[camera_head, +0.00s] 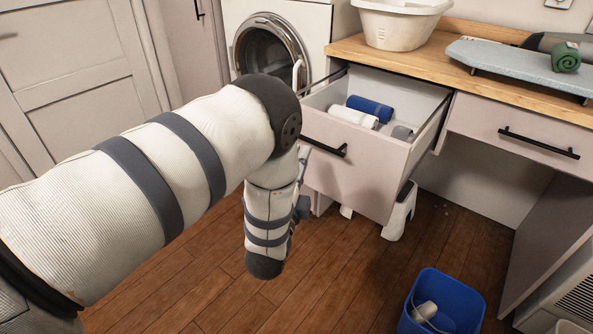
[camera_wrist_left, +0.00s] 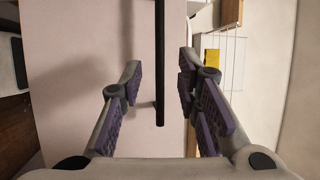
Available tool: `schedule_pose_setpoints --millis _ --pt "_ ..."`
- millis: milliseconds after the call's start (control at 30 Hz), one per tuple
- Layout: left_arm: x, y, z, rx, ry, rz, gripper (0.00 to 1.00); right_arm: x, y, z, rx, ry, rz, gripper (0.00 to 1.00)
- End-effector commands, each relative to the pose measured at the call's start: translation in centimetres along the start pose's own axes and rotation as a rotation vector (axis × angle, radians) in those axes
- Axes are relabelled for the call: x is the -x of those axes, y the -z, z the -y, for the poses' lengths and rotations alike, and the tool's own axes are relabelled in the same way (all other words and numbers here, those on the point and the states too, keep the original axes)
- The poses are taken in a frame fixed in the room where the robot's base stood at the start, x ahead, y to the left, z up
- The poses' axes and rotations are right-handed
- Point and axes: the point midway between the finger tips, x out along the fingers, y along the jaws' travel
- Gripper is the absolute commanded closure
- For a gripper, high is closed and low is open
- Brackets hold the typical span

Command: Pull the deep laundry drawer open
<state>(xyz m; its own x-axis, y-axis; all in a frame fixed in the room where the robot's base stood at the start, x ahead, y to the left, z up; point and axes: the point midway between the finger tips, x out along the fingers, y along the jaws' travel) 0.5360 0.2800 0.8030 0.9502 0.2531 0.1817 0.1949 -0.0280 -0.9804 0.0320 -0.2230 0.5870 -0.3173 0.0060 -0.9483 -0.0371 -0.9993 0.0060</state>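The deep laundry drawer (camera_head: 350,166) stands pulled out under the wooden counter, with its inside showing. It holds a blue rolled towel (camera_head: 370,108), a white rolled towel (camera_head: 353,117) and a grey item (camera_head: 402,132). Its black bar handle (camera_head: 327,147) is on the pale front; the handle also shows in the left wrist view (camera_wrist_left: 160,60). My left gripper (camera_wrist_left: 158,82) is open, its purple-padded fingers apart on either side of the bar, without visible contact. In the head view my left arm hides most of this gripper. My right gripper is out of view.
A washing machine (camera_head: 320,22) stands left of the drawer. A white step stool (camera_head: 399,213) is below it and a blue bin (camera_head: 446,300) is on the floor at right. A basket (camera_head: 393,25) and an ironing board (camera_head: 520,66) sit on the counter. The middle floor is clear.

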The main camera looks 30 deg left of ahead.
Motion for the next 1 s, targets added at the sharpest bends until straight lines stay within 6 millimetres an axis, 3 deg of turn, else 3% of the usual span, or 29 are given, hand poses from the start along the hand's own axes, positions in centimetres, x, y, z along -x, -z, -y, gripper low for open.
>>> schedule_pose_setpoints --millis 100,233,667,767,867,967,1000 --pt "2.6 0.0 -0.1 -0.001 -0.003 -0.001 0.70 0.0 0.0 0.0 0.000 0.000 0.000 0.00" --pt "4.2 0.0 0.0 0.000 0.000 0.000 0.70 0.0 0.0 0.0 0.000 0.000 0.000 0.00" --pt "4.5 0.0 0.1 0.000 0.002 0.000 0.70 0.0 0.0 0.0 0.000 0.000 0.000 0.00" --pt "5.0 -0.2 -0.8 0.031 -0.047 0.004 0.70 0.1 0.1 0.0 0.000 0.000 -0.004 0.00" --pt "8.1 -1.5 -5.0 0.190 -0.292 0.048 0.70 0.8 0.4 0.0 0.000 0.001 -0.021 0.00" --pt "15.4 -3.2 -10.6 0.428 -0.664 0.202 0.70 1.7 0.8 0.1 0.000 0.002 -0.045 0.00" --pt "19.0 -3.9 -12.2 0.513 -0.803 0.293 0.70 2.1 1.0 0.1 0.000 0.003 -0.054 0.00"
